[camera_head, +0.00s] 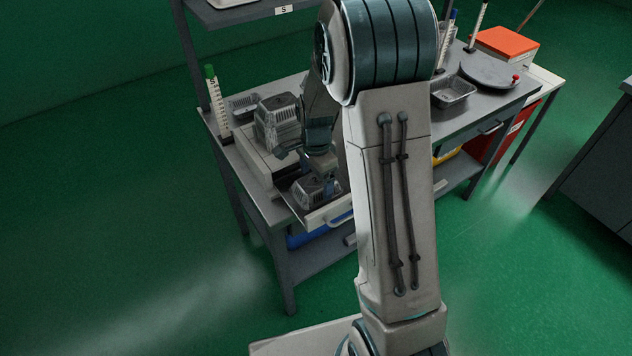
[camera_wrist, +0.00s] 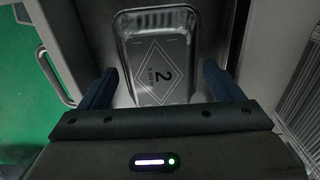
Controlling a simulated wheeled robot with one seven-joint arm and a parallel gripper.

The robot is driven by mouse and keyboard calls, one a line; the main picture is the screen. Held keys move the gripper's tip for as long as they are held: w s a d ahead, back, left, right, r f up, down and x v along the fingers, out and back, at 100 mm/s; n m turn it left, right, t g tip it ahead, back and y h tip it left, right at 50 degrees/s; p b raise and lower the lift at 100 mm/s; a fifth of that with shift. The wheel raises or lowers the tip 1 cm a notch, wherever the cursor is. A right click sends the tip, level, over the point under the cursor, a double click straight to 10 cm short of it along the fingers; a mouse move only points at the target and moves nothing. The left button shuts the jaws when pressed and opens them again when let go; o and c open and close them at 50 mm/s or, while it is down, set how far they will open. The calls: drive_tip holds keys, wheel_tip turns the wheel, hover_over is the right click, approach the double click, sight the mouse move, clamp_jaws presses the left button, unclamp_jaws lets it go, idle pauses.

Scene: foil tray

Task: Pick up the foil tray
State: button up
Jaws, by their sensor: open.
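The foil tray (camera_head: 308,192) is silvery, with ribbed sides, and sits in the pulled-out drawer (camera_head: 328,216) at the front of the grey bench. In the wrist view the foil tray (camera_wrist: 155,50) shows a diamond mark with a "2". My gripper (camera_head: 323,170) is over the drawer, pointing down. In the wrist view my gripper (camera_wrist: 160,85) is open, with one dark finger on each side of the tray's near part. I see no clear contact, and the tray's near end is hidden by my gripper.
A grey ribbed device (camera_head: 277,122) stands on the bench behind the drawer. Other foil trays sit at the bench's left (camera_head: 243,104) and right (camera_head: 454,93). The drawer handle (camera_wrist: 55,78) is at left.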

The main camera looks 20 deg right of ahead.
drive_tip(key=shift+f, duration=0.65)
drive_tip(key=c, duration=0.7)
drive_tip(key=shift+r, duration=0.1)
drive_tip(key=shift+c, duration=0.2)
